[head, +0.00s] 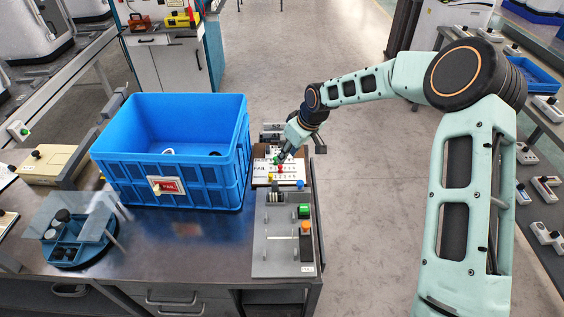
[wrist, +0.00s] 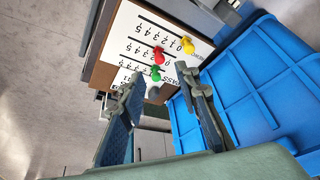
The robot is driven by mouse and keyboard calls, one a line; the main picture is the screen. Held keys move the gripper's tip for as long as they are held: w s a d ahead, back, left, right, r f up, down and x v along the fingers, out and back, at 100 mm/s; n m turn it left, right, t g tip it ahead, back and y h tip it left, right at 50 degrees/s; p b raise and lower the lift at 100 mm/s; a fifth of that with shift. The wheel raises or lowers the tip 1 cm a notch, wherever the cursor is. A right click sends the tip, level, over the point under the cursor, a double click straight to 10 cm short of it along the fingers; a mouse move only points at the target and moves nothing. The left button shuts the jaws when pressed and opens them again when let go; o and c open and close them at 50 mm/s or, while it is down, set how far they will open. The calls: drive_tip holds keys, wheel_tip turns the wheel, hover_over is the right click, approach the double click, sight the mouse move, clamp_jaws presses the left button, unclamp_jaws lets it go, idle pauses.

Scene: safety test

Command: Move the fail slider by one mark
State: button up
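The white slider board (head: 260,181) lies on the table right of the blue crate, with rows of printed numbers. The FAIL row's red knob (head: 280,169) also shows in the wrist view (wrist: 158,56); I cannot read its exact mark. A green knob (wrist: 156,74) is close beside it, and a yellow knob (wrist: 188,46) sits on another row. My gripper (head: 282,156) is over the board's far part and hides some of the PASS row. In the wrist view its two fingers (wrist: 157,80) are apart, with the green knob showing between their tips and the red one just beyond. No contact is visible.
The tall blue crate (head: 165,184) with a red FAIL tag stands close left of the board. A grey panel (head: 266,255) with green and orange buttons lies in front. A round blue tray (head: 75,240) sits at left. The table's right edge is close; open floor lies beyond.

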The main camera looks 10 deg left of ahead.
sight(280, 166)
drive_tip(key=x, duration=0.7)
drive_tip(key=shift+c, duration=0.4)
clamp_jaws()
